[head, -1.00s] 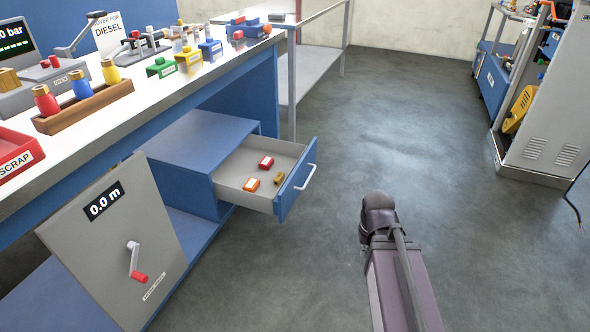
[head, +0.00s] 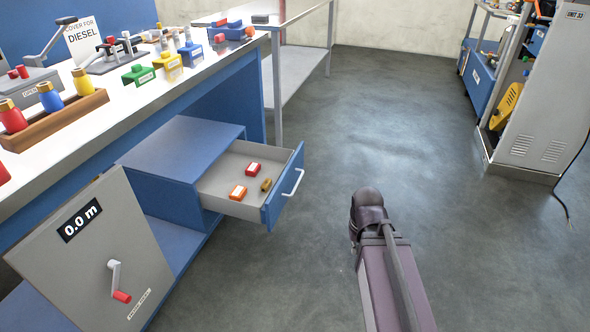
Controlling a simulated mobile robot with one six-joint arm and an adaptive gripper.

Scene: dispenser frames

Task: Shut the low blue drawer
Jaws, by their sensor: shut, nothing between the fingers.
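The low blue drawer (head: 282,190) is pulled open from the blue cabinet (head: 180,150) under the workbench. Its blue front has a pale bar handle (head: 293,183) and faces right. Its grey inside (head: 222,182) holds a red block (head: 253,168), an orange block (head: 238,192) and a small brownish-gold piece (head: 266,185). Part of my own arm (head: 385,265) shows at the bottom, right of the drawer with floor between them. My gripper is not visible in the head view.
The workbench (head: 130,105) carries bottles, coloured blocks and fittings. A grey panel reading 0.0 m (head: 95,250) with a red-handled crank stands at front left. A grey cabinet (head: 540,100) with a cable stands at right. The floor (head: 400,130) between is clear.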

